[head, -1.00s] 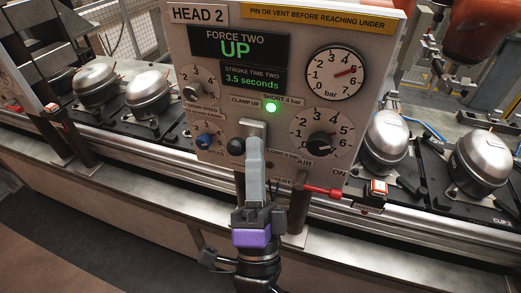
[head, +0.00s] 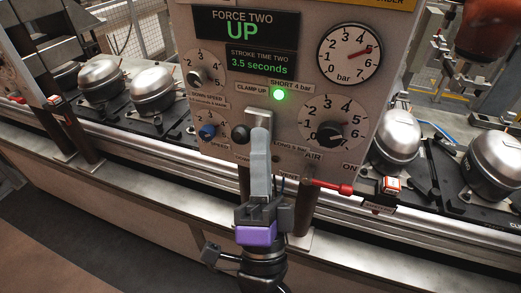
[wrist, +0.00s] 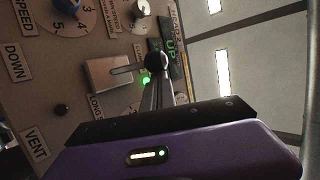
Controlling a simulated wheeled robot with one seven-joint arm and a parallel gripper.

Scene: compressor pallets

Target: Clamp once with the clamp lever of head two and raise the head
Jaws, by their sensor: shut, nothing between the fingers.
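The head two panel (head: 275,165) fills the middle of the head view; its display (head: 245,28) reads UP, with stroke time 3.5 seconds. The clamp lever's black knob (head: 240,133) stands out from a pale plate (head: 258,117), between the CLAMP UP and DOWN labels. My gripper (head: 260,131) is shut and empty, its fingers pointing up the panel, with the tips just right of the knob in this view. In the wrist view the knob (wrist: 155,62) shows right at the fingertips (wrist: 155,88); I cannot tell if they touch. The head itself is out of view.
A green lamp (head: 279,95) is lit above the lever. Dials (head: 330,133) and a pressure gauge (head: 349,53) flank it. A red air lever (head: 330,187) sticks out at lower right. Steel compressors (head: 153,90) stand on pallets on both sides, along a metal rail.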

